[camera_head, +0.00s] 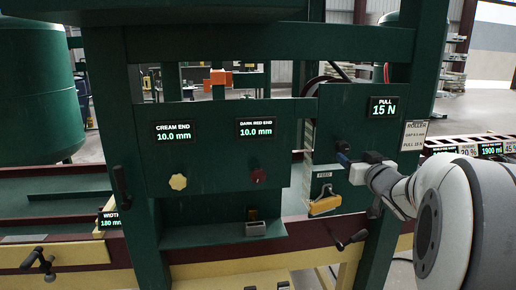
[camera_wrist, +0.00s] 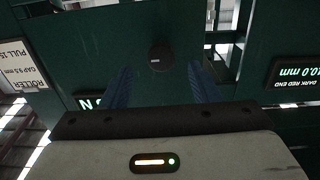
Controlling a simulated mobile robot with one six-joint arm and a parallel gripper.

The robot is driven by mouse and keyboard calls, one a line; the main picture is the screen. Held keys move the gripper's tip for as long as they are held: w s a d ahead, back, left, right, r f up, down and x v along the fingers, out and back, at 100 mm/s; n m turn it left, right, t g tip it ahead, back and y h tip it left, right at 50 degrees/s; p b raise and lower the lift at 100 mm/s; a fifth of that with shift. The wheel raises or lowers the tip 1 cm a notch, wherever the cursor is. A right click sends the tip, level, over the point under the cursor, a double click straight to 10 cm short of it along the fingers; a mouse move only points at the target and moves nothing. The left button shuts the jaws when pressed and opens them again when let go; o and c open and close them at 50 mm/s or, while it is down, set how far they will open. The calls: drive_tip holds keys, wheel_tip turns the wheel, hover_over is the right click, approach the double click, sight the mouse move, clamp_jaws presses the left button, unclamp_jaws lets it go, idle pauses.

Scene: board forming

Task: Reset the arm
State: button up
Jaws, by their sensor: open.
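My arm reaches in from the right in the head view. A round black knob (camera_wrist: 159,57) shows between and just beyond the fingers. The fingers do not appear closed on it; the exact gap to it cannot be told. The wrist picture is upside down relative to the signs.
The green panel holds a cream knob (camera_head: 178,182) and a dark red knob (camera_head: 258,176), each under a 10.0 mm display. A black crank (camera_head: 346,241) sticks out lower down. A ROLLER sign (camera_head: 413,135) hangs on the right post.

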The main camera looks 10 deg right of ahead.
drive_tip(key=s+a+f+g, duration=0.5)
drive_tip(key=s+a+f, duration=0.1)
drive_tip(key=s, duration=0.3)
drive_tip(key=s+a+f+g, duration=0.4)
drive_tip(key=s+a+f, duration=0.2)
drive_tip(key=s, duration=0.4)
drive_tip(key=s+a+f+g, duration=0.5)
drive_tip(key=s+a+f, duration=0.1)
drive_tip(key=s, duration=0.3)
drive_tip(key=shift+s+a+g, duration=0.25)
drive_tip(key=shift+a+g, duration=0.05)
drive_tip(key=shift+a, duration=0.55)
